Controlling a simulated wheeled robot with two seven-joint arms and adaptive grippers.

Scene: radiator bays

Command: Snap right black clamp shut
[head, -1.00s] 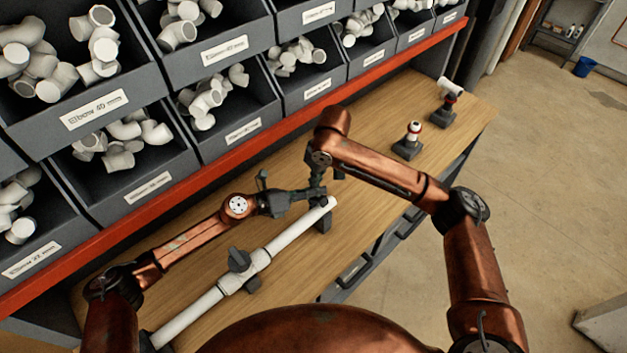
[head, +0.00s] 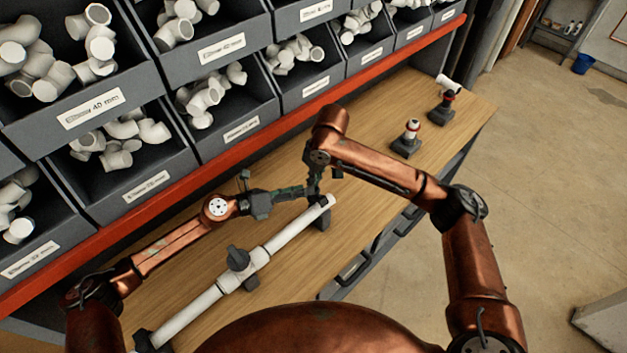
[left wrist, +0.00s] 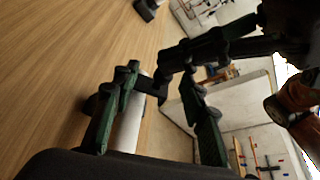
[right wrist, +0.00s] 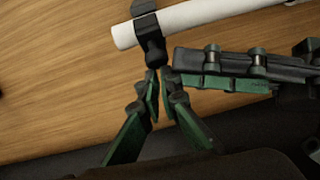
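A white pipe (head: 200,305) lies along the bench in dark supports. The right black clamp (head: 323,220) is at its right end; in the right wrist view the clamp (right wrist: 149,38) has a dark band across the pipe. I cannot tell whether it is latched. My right gripper (head: 313,185) is above it. In the right wrist view its fingertips (right wrist: 159,76) are nearly together, right at the clamp's lower tab; whether they grip it is unclear. My left gripper (head: 297,192) is left of the clamp, fingers apart in the left wrist view (left wrist: 158,115).
Two small fittings on dark stands, a nearer one (head: 407,145) and a farther one (head: 444,107), are at the bench's far right. Parts bins (head: 150,190) and a red rail (head: 240,155) border the back.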

